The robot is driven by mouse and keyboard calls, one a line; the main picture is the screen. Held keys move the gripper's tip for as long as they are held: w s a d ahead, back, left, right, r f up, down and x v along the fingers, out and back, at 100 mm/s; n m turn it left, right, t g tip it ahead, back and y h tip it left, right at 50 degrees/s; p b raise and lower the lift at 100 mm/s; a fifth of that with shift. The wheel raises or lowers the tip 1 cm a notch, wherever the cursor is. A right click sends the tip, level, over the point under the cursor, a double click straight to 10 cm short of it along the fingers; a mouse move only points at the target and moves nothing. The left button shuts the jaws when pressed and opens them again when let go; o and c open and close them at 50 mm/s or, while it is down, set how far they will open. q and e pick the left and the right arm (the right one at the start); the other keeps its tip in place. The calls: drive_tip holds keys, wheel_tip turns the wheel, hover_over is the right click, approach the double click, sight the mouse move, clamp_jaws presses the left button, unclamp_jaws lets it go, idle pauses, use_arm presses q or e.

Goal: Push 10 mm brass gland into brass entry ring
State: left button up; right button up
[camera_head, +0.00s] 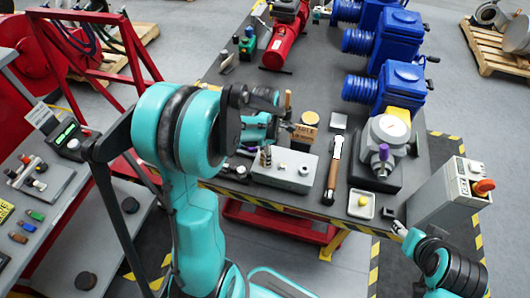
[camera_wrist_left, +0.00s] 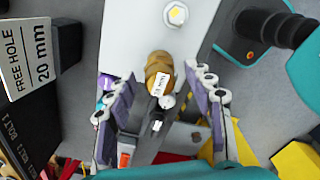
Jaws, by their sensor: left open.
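A brass gland (camera_wrist_left: 158,66) with a white tag reading about "10 mm" shows in the left wrist view, at a pale grey block (camera_wrist_left: 150,30). My left gripper (camera_wrist_left: 161,108) is open, its two padded fingers apart on either side of the gland's near end. The gland shows no clear contact with either finger. In the head view my left gripper (camera_head: 264,128) is above the table by the grey block (camera_head: 284,172), its fingertips mostly hidden by my arm. I cannot single out the brass entry ring. My right arm is at the lower right; its fingertips are unclear.
A "FREE HOLE 20 mm" sign (camera_wrist_left: 30,45) stands left in the wrist view. Blue actuators (camera_head: 400,88) and a red cylinder (camera_head: 285,45) stand farther back.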

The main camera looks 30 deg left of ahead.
use_arm(q)
drive_tip(key=shift+r, duration=0.15)
wheel_tip(320, 180, up, 12)
idle(0.3)
idle(0.4)
drive_tip(key=s+d+f+m+t+b, duration=0.3)
drive_tip(key=s+d+m+b, duration=0.1)
drive_tip(key=m, duration=0.9)
drive_tip(key=s+d+f+m+t+b, duration=0.4)
drive_tip(key=s+d+m, duration=0.2)
drive_tip(key=m, duration=0.7)
drive_tip(key=shift+s+d+f+m, duration=0.2)
drive_tip(key=shift+s+d+m, duration=0.2)
drive_tip(key=shift+s, duration=0.1)
